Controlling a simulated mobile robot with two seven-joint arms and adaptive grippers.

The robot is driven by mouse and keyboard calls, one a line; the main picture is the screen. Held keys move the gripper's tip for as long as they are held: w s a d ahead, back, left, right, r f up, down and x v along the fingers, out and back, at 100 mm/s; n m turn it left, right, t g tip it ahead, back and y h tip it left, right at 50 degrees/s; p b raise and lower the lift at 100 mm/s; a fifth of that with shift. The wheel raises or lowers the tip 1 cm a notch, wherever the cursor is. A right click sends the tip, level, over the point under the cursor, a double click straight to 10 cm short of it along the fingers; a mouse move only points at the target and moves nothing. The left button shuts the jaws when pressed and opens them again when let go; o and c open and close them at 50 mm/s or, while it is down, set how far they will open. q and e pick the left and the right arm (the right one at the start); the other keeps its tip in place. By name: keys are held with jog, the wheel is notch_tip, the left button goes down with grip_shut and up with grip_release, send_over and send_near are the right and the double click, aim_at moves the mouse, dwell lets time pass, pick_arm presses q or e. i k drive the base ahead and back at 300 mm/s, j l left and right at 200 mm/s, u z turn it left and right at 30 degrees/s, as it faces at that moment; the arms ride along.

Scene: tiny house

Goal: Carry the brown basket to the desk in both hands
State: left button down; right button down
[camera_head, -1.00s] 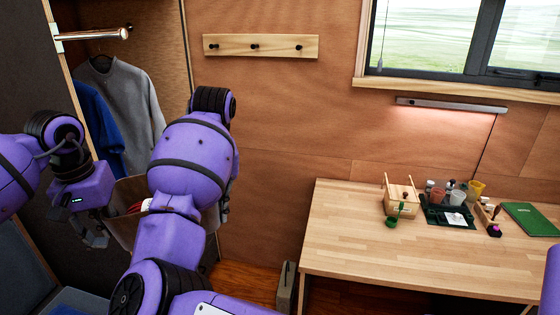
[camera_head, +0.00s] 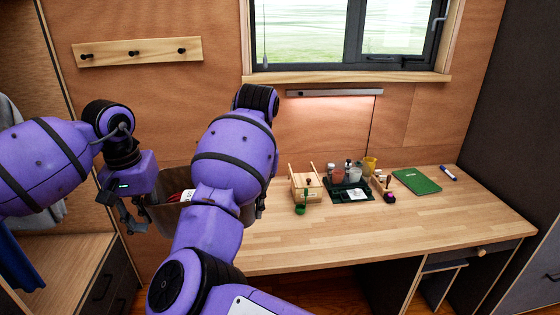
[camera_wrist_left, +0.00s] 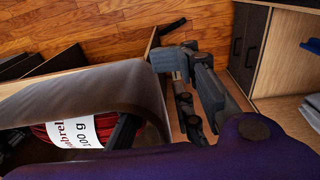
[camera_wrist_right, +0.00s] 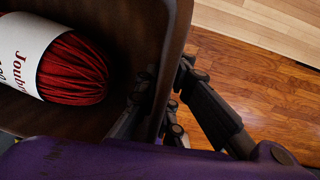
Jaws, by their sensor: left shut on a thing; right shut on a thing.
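The brown basket (camera_head: 168,217) hangs between my two grippers in the head view, mostly hidden behind my right arm. My left gripper (camera_head: 137,218) is shut on its left wall; the left wrist view shows the fingers (camera_wrist_left: 178,95) at the basket's end wall. My right gripper (camera_wrist_right: 166,105) is shut on the opposite wall in the right wrist view. Red yarn with a white label (camera_wrist_right: 70,65) lies inside the basket; it also shows in the left wrist view (camera_wrist_left: 75,132). The wooden desk (camera_head: 420,220) is to the right of the basket, its left end behind my right arm.
On the desk stand a small wooden box (camera_head: 305,186), a dark tray (camera_head: 352,195) with cups, a green book (camera_head: 417,181) and a marker (camera_head: 448,173). The desk's front and right side are clear. An open wardrobe (camera_head: 75,245) is at left.

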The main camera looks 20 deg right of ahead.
aim_at(466, 212)
jog(key=k+l, duration=0.1)
jog(key=l, duration=0.55)
jog(key=k+l, duration=0.1)
jog(key=l, duration=0.6)
jog(key=k+l, duration=0.1)
jog(key=l, duration=0.55)
jog(key=k+l, duration=0.1)
jog(key=l, duration=0.6)
jog(key=k+l, duration=0.1)
jog(key=l, duration=0.55)
jog(key=k+l, duration=0.1)
jog(key=l, duration=0.6)
jog(key=k+l, duration=0.1)
jog(key=l, duration=0.55)
jog(key=z, duration=0.05)
